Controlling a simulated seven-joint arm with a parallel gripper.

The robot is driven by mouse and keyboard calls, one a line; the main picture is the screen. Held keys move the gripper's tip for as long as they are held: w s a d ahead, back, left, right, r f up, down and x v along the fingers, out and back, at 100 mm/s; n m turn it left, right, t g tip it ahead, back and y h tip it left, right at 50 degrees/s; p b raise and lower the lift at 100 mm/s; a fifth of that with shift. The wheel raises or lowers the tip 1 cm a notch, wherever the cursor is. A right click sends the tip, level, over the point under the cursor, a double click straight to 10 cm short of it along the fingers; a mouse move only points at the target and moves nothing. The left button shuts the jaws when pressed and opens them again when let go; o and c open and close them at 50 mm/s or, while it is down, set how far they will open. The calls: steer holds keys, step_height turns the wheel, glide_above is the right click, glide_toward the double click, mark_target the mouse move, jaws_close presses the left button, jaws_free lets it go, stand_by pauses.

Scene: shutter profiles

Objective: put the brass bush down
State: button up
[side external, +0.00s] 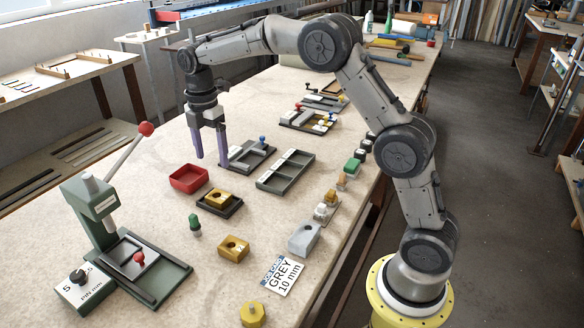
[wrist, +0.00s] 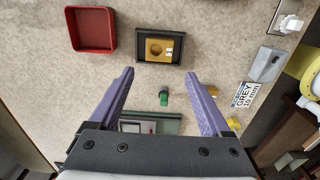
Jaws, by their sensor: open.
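My gripper (side external: 211,161) has two purple fingers spread apart, with nothing between them. It hangs above the bench, beyond the red bin. The fingers also frame the lower middle of the wrist view (wrist: 160,73). A brass-coloured block with a round hole (side external: 216,196) sits in a small dark tray (side external: 234,209); it also shows in the wrist view (wrist: 158,48), ahead of the fingertips and apart from them. A similar holed brass block (side external: 233,248) stands on the bare bench. I cannot tell which piece is named the brass bush.
A red bin (side external: 188,179) and a green knobbed piece (side external: 195,226) stand near the tray. A green lever press (side external: 100,215) is at front left. Grey trays (side external: 285,170) lie farther back.

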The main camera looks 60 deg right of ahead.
steer(key=s+a+r+m+t, duration=0.1)
steer(key=s+r+m, duration=0.35)
steer(key=s, duration=0.35)
steer(key=s+r+m+t, duration=0.2)
steer(key=s+r+m, duration=0.25)
steer(key=s, duration=0.35)
steer(key=s+a+f+m+t, duration=0.1)
steer(key=s+m, duration=0.7)
steer(key=s, duration=0.9)
step_height(320, 180, down, 2)
steer(key=shift+s+f+m+t, duration=0.25)
steer(key=shift+m+t, duration=0.15)
steer(key=shift+t, duration=0.4)
